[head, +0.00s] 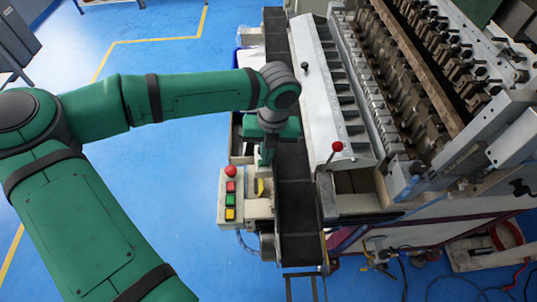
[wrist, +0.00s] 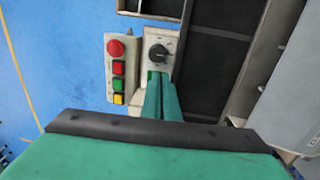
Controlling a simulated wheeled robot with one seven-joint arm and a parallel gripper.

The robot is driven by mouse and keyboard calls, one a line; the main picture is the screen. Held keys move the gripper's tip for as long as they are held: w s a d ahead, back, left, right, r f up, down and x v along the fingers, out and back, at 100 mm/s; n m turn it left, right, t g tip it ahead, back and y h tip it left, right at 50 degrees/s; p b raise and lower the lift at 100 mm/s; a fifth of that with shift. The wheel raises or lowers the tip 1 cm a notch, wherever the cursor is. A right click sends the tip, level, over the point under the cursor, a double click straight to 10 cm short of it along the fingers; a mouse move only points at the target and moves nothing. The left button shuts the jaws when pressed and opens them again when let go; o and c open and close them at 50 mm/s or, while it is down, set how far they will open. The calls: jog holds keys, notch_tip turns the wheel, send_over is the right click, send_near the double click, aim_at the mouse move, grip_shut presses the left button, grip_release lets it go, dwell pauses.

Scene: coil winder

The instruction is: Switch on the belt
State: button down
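The control box (head: 230,196) stands beside the dark belt (head: 298,205), with a red mushroom button on top and red, green and yellow square buttons below. The wrist view shows the same box (wrist: 118,70) at upper left. Right of it is a pale panel with a black rotary knob (wrist: 158,53); its setting is too small to read. The belt (wrist: 212,65) runs to the right of this panel. My gripper (wrist: 160,76) has its two green fingers together, with nothing seen between them. Its tips appear just below the knob in the picture; contact cannot be told. In the head view, my gripper (head: 265,157) is beside the belt.
The large coil winder (head: 400,80) fills the right, with a red-knobbed lever (head: 337,147) and a black-knobbed lever (head: 305,67) near the belt. Cables and a hand tool lie on the floor at lower right. The blue floor (head: 180,65) at left is mostly open.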

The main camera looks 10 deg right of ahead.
jog(key=shift+s+a+f, duration=0.1)
jog(key=shift+a+f, duration=0.4)
jog(key=shift+a, duration=0.35)
jog(key=shift+r, duration=0.4)
jog(key=d+r, duration=0.3)
jog(key=r, duration=1.1)
